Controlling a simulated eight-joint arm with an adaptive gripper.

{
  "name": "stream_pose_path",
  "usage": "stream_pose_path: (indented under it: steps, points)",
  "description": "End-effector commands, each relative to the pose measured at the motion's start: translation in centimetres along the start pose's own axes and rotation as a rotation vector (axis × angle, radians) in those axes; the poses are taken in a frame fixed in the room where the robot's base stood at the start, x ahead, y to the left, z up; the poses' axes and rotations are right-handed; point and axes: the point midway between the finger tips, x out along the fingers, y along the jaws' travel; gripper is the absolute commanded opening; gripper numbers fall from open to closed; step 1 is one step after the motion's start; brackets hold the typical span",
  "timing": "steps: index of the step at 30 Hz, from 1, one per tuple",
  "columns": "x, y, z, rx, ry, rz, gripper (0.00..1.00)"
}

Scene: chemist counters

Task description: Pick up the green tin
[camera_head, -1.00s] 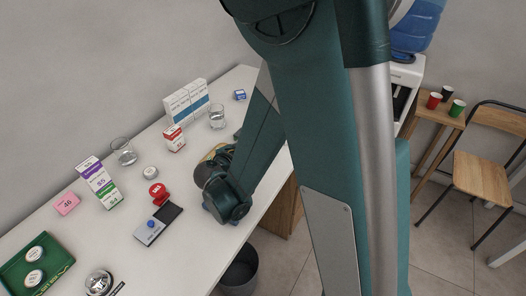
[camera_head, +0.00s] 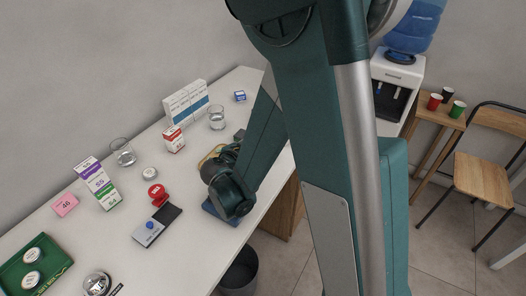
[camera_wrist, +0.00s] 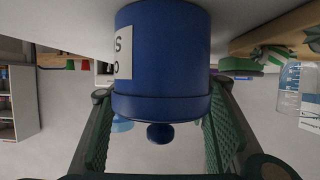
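I cannot make out a clearly green tin in either view. In the wrist view a blue canister (camera_wrist: 160,60) with a white lettered label and a knobbed lid fills the middle, shown upside down. My gripper (camera_wrist: 158,135) is open, with one green finger pad on each side of the canister's lid end. A gap shows beside each pad, so I see no grip. In the head view my gripper (camera_head: 222,160) is low over the counter, and my own wrist hides most of what is at it. A small dark grey-green thing (camera_head: 240,134) shows just behind it, too hidden to name.
A blue flat thing (camera_head: 210,209) lies below my wrist. A bin (camera_head: 240,270) stands on the floor.

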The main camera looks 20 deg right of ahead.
Motion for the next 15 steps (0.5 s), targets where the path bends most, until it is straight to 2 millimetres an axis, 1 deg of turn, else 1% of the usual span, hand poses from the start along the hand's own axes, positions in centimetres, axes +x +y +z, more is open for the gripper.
stream_pose_path:
  steps: [1,3,6,15]
  points:
    - [0.0,0.0,0.0,0.0,0.0,0.0,0.4]
    - [0.0,0.0,0.0,0.0,0.0,0.0,0.3]
    - [0.0,0.0,0.0,0.0,0.0,0.0,0.2]
    - [-0.03,0.01,-0.06,0.0,0.0,0.0,0.2]
